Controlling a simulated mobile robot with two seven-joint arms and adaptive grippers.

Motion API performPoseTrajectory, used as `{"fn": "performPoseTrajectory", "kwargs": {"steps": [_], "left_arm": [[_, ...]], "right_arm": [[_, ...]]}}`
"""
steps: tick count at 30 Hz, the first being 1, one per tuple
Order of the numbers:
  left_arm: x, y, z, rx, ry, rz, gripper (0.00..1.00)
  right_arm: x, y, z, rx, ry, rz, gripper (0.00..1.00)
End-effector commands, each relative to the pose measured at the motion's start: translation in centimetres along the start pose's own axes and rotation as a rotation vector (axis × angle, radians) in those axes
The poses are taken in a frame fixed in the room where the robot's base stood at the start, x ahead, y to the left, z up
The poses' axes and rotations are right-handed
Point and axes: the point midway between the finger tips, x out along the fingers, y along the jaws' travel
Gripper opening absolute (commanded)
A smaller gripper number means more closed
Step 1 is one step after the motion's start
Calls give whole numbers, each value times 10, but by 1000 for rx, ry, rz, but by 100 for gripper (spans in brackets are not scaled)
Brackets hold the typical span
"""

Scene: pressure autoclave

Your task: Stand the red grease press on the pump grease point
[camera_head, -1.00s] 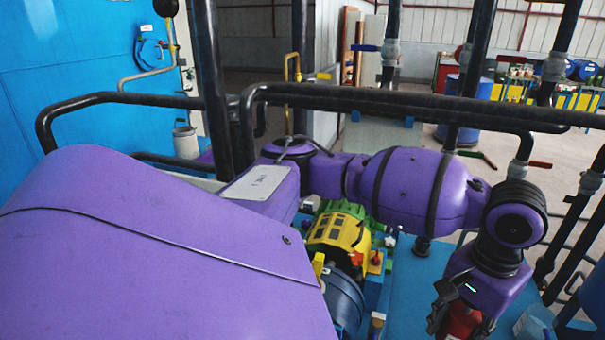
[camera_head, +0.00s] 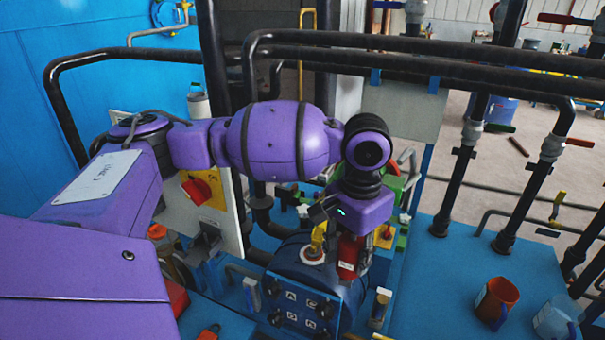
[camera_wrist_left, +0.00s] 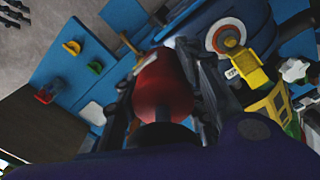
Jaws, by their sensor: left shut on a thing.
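The red grease press (camera_head: 348,254) is in my left gripper (camera_head: 347,262), over the right side of the blue pump body (camera_head: 300,262). In the left wrist view, the red press (camera_wrist_left: 160,82) sits between both fingers of my left gripper (camera_wrist_left: 163,90), which is shut on it. A pale round disc with a red centre (camera_head: 313,254), possibly the pump grease point, is on top of the pump just left of the press, beside a yellow part (camera_head: 318,236). The disc also shows in the wrist view (camera_wrist_left: 226,38), apart from the press. The press's lower end is hard to make out. My right gripper is not in view.
Black pipe rails (camera_head: 430,62) run behind my arm. An orange cup (camera_head: 496,300) and a light blue cup (camera_head: 556,318) stand on the blue deck (camera_head: 450,262) at the right. A panel with a red knob (camera_head: 197,188) stands left of the pump.

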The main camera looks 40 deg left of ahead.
Motion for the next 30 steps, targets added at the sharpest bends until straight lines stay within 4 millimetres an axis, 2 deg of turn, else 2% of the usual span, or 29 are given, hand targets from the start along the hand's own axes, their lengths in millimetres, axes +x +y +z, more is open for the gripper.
{"fn": "performPoseTrajectory", "kwargs": {"steps": [1, 3, 12, 24, 30], "left_arm": [[-19, -10, -2, 87, 8, -2, 0], [-28, -20, -2, 231, 4, -1, 0], [-63, -56, 1, 874, 1, -1, 0], [-92, -91, 4, 1785, -8, 4, 0], [-96, -103, 5, 2226, -17, 12, 0]], "right_arm": [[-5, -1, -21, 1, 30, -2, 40], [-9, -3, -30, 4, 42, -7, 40], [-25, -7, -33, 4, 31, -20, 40], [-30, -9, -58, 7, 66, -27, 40], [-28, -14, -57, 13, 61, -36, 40]]}}
